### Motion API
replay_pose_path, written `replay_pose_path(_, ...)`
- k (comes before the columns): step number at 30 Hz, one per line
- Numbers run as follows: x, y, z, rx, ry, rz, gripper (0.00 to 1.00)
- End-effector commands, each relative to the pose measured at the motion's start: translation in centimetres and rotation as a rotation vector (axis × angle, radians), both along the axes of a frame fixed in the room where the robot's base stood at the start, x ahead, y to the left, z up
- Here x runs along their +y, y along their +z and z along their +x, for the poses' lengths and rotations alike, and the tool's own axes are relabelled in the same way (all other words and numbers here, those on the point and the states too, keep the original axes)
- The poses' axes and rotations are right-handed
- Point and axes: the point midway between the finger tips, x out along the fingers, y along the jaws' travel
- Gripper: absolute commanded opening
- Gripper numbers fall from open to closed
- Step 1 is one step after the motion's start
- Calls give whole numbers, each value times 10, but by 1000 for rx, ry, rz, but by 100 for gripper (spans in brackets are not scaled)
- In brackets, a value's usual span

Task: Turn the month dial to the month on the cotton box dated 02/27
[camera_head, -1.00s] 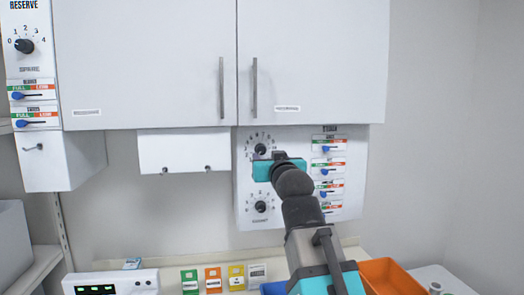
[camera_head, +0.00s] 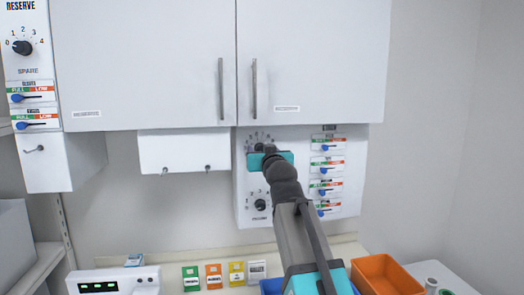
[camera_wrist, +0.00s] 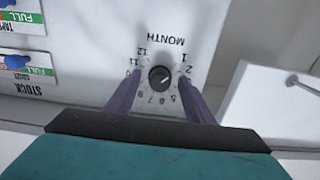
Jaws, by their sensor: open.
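The month dial (camera_wrist: 160,78) is a round black knob inside a ring of numbers, below an upside-down MONTH label in the wrist view. A short pale mark shows on the knob; I cannot tell surely which number it faces. My gripper (camera_head: 270,160) is in front of this dial on the wall panel and partly covers it in the head view. In the wrist view its two dark fingers stand open on either side of the knob, and I see no clear contact. Several small coloured boxes (camera_head: 213,276) stand on the ledge below; their print is too small to read, so I cannot tell the cotton box.
A second dial (camera_head: 259,205) sits lower on the white panel (camera_head: 290,212), with several blue-handled sliders (camera_head: 325,170) on its right. Cabinets (camera_head: 310,60) hang above. A hooked white board (camera_head: 185,150) is at left. An orange bin (camera_head: 385,275) stands below right.

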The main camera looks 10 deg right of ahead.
Motion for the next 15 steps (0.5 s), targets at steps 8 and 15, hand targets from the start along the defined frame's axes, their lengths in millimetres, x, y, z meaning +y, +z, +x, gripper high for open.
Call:
replay_pose_path(8,0,0,1,0,0,0,48)
replay_pose_path(15,0,0,0,0,0,0,10)
